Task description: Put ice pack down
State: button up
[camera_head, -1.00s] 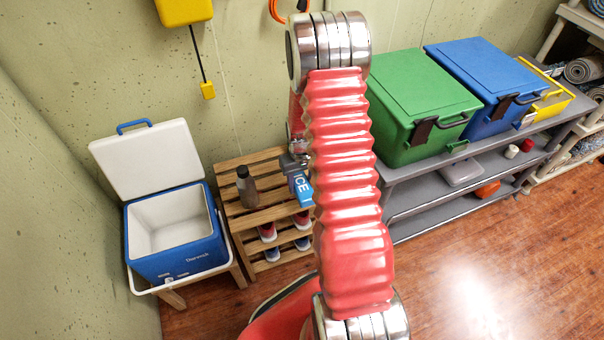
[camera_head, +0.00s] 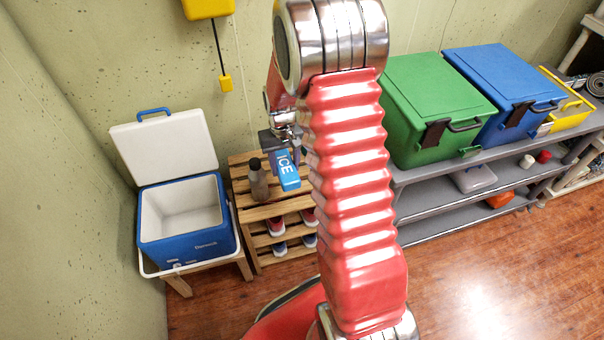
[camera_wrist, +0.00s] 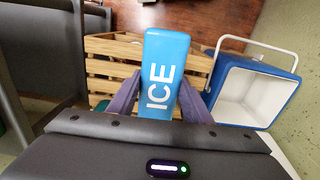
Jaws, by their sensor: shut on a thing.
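The blue ice pack (camera_head: 289,172), marked ICE in white, hangs upright in my gripper (camera_head: 284,152), in front of the wooden slatted rack. In the wrist view the ice pack (camera_wrist: 163,75) fills the middle, with the fingers of my gripper (camera_wrist: 160,98) shut on its two sides. The rack's slats (camera_wrist: 108,68) show behind and below it. My arm hides part of the rack's right side in the head view.
An open, empty blue cooler (camera_head: 187,243) stands on a wooden stand left of the rack (camera_head: 263,213). A dark bottle (camera_head: 258,181) stands on the rack's top, close to the ice pack; shoes (camera_head: 277,228) sit below. Right, a grey shelf (camera_head: 425,181) holds a green box (camera_head: 432,110) and a blue box (camera_head: 503,92).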

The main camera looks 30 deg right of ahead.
jog(key=w+a+r+n, duration=0.2)
jog(key=w+a+r, duration=0.2)
jog(key=a+r, duration=0.7)
jog(key=a, duration=0.2)
jog(key=shift+w+a+r+n, duration=0.15)
jog(key=shift+a+r+n, duration=0.15)
jog(key=shift+a, duration=0.1)
jog(key=shift+a+f, duration=0.1)
